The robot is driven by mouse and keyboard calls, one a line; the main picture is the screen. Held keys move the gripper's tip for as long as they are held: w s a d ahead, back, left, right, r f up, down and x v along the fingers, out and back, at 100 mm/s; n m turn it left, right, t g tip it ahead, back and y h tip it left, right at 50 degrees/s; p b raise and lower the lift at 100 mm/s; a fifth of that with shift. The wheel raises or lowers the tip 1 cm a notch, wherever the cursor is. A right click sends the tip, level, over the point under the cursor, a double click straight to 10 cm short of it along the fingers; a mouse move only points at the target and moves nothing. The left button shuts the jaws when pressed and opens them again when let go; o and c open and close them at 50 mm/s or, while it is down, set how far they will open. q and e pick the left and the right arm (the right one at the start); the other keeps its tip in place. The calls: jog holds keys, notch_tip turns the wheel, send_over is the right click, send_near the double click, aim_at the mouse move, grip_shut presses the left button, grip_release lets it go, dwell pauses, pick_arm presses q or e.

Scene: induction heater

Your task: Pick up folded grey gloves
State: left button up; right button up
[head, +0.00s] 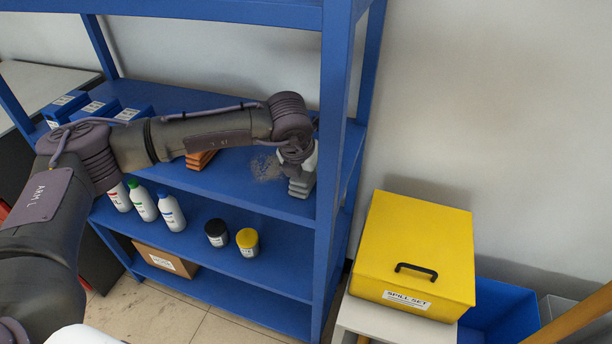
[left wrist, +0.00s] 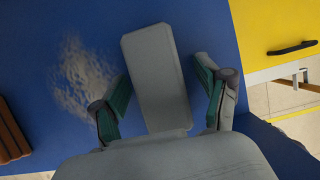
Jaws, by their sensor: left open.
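The folded grey gloves (head: 302,184) lie as a small stack on the blue shelf, near its right post. In the left wrist view the grey stack (left wrist: 155,75) is a pale oblong block, seen from above. My left gripper (head: 298,158) is at the stack, its fingers partly hidden by the wrist in the head view. In the left wrist view my left gripper (left wrist: 165,108) is open, with one finger on each side of the stack's near end. I cannot tell whether the fingers touch it. My right gripper is not in view.
An orange-brown folded stack (head: 200,159) lies left on the same shelf (head: 240,190); a worn patch lies between. The shelf's blue post (head: 331,140) stands close right of my gripper. Bottles (head: 171,211) and jars (head: 247,241) stand below. A yellow box (head: 418,250) is at right.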

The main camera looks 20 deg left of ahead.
pick_arm(q)
jog(key=shift+c, duration=0.3)
jog(key=c, duration=1.2)
